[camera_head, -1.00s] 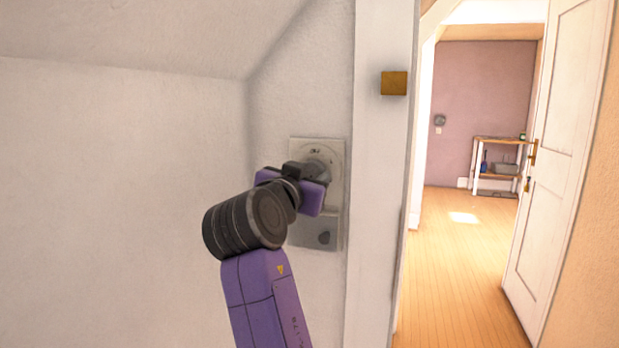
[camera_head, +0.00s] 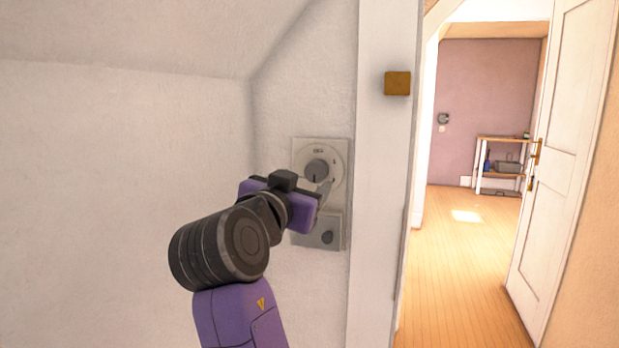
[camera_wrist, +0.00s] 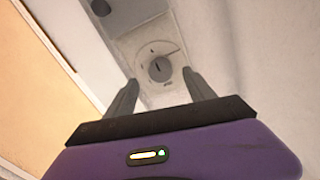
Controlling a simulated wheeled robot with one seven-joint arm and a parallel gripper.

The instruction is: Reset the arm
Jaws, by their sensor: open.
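My purple and black arm reaches up from the bottom in the head view, with my gripper (camera_head: 322,196) in front of a grey wall plate (camera_head: 341,205). In the wrist view my gripper (camera_wrist: 160,90) shows two dark fingers spread apart with nothing between them. A smaller dark knob (camera_head: 327,237) sits low on the plate.
A pale wall (camera_head: 110,160) fills the left under the sloped ceiling. A white door frame (camera_head: 380,200) with a small brown block (camera_head: 397,83) stands right of the plate. Beyond it are an open white door (camera_head: 565,150), a shelf (camera_head: 500,165) and clear wooden floor (camera_head: 460,270).

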